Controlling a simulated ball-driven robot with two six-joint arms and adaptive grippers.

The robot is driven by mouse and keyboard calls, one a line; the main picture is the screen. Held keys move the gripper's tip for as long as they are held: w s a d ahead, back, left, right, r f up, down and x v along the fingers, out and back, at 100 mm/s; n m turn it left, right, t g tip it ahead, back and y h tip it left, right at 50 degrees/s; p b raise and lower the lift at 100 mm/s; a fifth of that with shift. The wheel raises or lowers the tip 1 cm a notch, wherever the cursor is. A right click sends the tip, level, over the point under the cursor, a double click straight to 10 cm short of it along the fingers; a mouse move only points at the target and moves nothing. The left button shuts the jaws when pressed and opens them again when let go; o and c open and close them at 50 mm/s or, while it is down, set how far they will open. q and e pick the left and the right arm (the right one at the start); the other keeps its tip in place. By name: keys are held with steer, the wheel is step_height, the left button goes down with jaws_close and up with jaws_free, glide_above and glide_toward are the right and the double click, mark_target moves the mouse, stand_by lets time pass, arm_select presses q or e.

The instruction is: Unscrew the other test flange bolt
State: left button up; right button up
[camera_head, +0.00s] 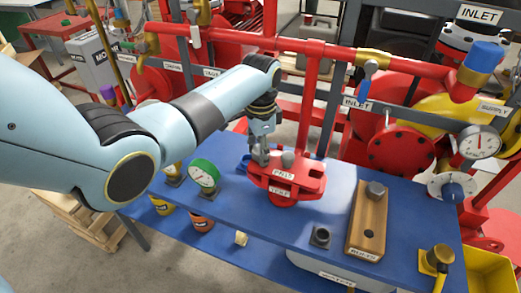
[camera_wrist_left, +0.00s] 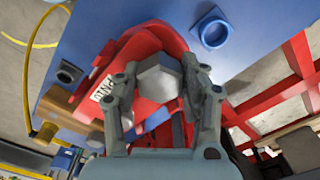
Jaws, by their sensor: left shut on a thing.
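The red test flange (camera_head: 297,187) with white labels sits on the blue bench, and its red body also shows in the left wrist view (camera_wrist_left: 135,55). My left gripper (camera_head: 260,154) reaches down onto the flange's left side. In the left wrist view its two fingers (camera_wrist_left: 158,82) are shut on a grey hex bolt head (camera_wrist_left: 158,77), one finger on each side. The bolt's shank is hidden below its head. A short grey piece (camera_head: 287,158) stands on the flange just right of the gripper. My right gripper is in neither view.
A wooden block (camera_head: 367,222) labelled for bolts holds one grey bolt (camera_head: 375,190) and has an empty hole. A gauge with a green rim (camera_head: 204,175) stands left of the flange. A dark square socket (camera_head: 320,237) is in front. Red pipes (camera_head: 328,50) run behind.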

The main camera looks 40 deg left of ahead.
arm_select(q)
steer(key=o, duration=1.3)
step_height(320, 180, up, 12)
